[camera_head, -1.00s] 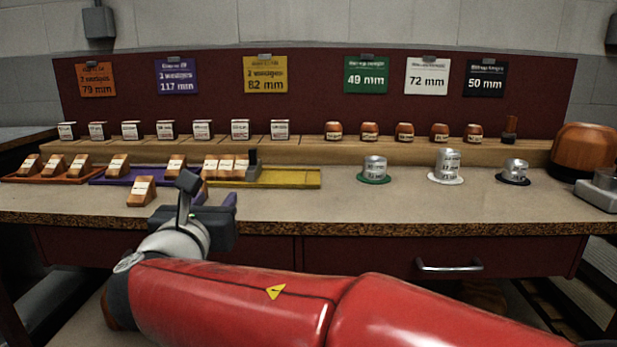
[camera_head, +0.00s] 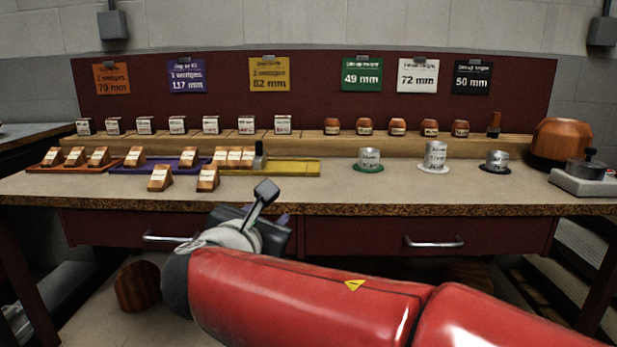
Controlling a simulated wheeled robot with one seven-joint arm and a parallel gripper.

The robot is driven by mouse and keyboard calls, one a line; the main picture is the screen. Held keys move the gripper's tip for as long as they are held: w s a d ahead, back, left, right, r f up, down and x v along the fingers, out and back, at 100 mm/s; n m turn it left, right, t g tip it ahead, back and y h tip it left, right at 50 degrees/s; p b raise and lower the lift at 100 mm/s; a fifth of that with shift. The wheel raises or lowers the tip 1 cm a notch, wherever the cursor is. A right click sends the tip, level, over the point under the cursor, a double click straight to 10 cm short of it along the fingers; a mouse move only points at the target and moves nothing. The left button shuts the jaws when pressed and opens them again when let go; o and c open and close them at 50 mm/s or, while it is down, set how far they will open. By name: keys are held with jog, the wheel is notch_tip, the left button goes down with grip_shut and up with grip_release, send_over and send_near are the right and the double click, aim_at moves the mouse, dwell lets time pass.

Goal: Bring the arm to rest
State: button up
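My red arm reaches in from the lower right, bent low in front of the workbench (camera_head: 330,200). My gripper (camera_head: 268,190) is at its end, in front of the bench's front edge, near the middle of the view. A light grey paddle-like part sticks up from it. I see the gripper from behind and cannot make out both fingertips, so whether it is open or shut does not show. No held object is visible. Two wooden wedges (camera_head: 159,178) (camera_head: 207,178) stand on the bench top behind and left of the gripper.
Wedges stand on an orange tray (camera_head: 40,168), a purple tray (camera_head: 125,168) and a yellow tray (camera_head: 300,168). Metal weights stand on green (camera_head: 369,168), white and black discs. A wooden hat block (camera_head: 562,140) is at right. Drawer handles (camera_head: 434,243) face me.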

jog(key=s+d+f+m+g+h, duration=0.1)
jog(key=s+d+f+m+g, duration=0.25)
jog(key=d+m, duration=0.45)
jog(key=s+d+f+m+g+h, duration=0.1)
jog(key=s+d+f+m+g, duration=0.35)
jog(key=d, duration=0.65)
jog(key=s+d+f+m+g+y, duration=0.1)
jog(key=s+f+m, duration=0.3)
jog(key=m, duration=0.5)
jog(key=s+d+f+m+g+y+p, duration=0.1)
jog(key=s+d+f+m+y, duration=0.1)
jog(key=s+f+m+y, duration=0.2)
jog(key=s+f+m, duration=0.1)
jog(key=s+m, duration=0.2)
jog(key=m, duration=0.2)
jog(key=shift+s+d, duration=0.2)
jog(key=shift+s, duration=0.2)
